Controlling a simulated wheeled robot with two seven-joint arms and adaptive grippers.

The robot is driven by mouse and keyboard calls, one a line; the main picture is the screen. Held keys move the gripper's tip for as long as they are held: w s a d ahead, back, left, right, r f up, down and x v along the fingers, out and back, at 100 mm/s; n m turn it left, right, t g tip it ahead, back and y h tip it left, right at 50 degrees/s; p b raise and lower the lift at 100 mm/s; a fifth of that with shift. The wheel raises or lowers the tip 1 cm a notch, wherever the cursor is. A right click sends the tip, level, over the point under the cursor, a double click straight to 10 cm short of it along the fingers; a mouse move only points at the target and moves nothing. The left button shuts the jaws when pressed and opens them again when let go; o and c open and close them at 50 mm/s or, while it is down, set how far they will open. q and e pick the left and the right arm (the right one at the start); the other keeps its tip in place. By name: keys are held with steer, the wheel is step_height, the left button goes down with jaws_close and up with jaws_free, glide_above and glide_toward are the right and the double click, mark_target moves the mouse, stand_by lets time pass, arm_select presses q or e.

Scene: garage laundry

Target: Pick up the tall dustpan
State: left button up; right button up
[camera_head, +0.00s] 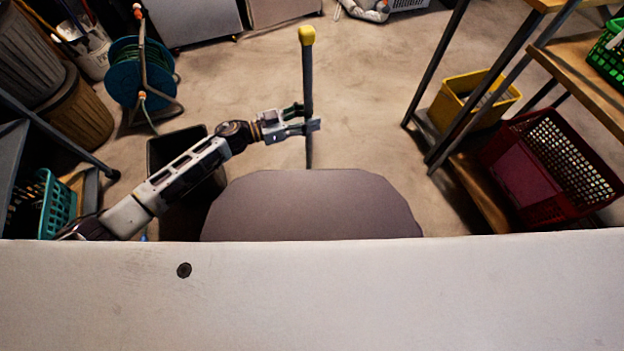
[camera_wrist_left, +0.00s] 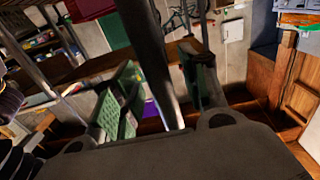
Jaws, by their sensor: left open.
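The tall dustpan's dark upright handle (camera_head: 307,75) with a yellow top (camera_head: 307,36) stands near the middle of the head view. Its lower end is hidden behind a dark grey rounded shape, so I cannot see the pan. My left gripper (camera_head: 303,119) is open at the handle, below its mid-height. In the left wrist view, the handle (camera_wrist_left: 150,58) passes between the two green-padded fingers of my left gripper (camera_wrist_left: 163,95), with gaps showing on both sides. My right gripper is not in view.
A dark bin (camera_head: 172,150) stands under my left arm. A hose reel (camera_head: 140,72) and wicker baskets (camera_head: 78,120) are at the left. At the right, a shelf rack holds a yellow crate (camera_head: 473,97) and a dark red basket (camera_head: 545,170). Floor behind the handle is clear.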

arm_select(q)
jaws_close()
stand_by(0.5)
steer(key=shift+r, duration=0.1)
